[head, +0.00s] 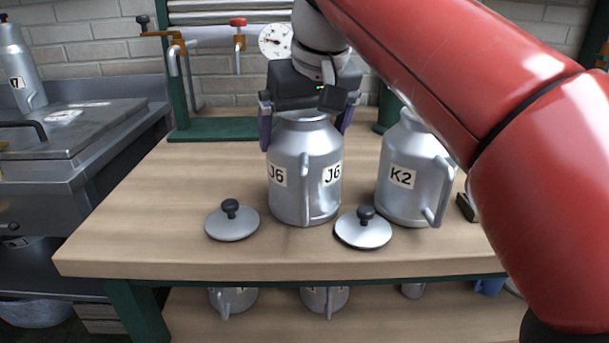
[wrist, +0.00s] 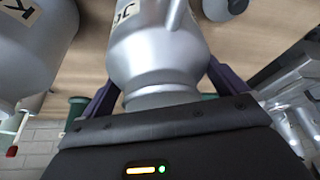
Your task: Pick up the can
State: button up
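A silver metal can labelled J6 (head: 305,185) stands upright on the wooden bench top, with a handle facing front. It also shows in the wrist view (wrist: 155,58), where its neck reaches toward my gripper's body. My gripper (head: 306,128) is above this can, pointing down, with one purple finger on each side of the neck and shoulder. The fingers look spread wider than the neck, with gaps showing in the wrist view (wrist: 165,88), so it is open around the can. The can's mouth is partly hidden by the gripper. A similar can labelled K2 (head: 409,178) stands to the right.
Two grey lids with black knobs lie in front, one left (head: 232,222) and one right (head: 363,230), the right close to both cans. A green stand with pipes (head: 212,128) is behind. More cans (head: 325,299) sit on the lower shelf. The bench's left side is clear.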

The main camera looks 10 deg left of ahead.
jog(key=c, duration=0.7)
jog(key=shift+c, duration=0.8)
jog(key=shift+r, duration=0.15)
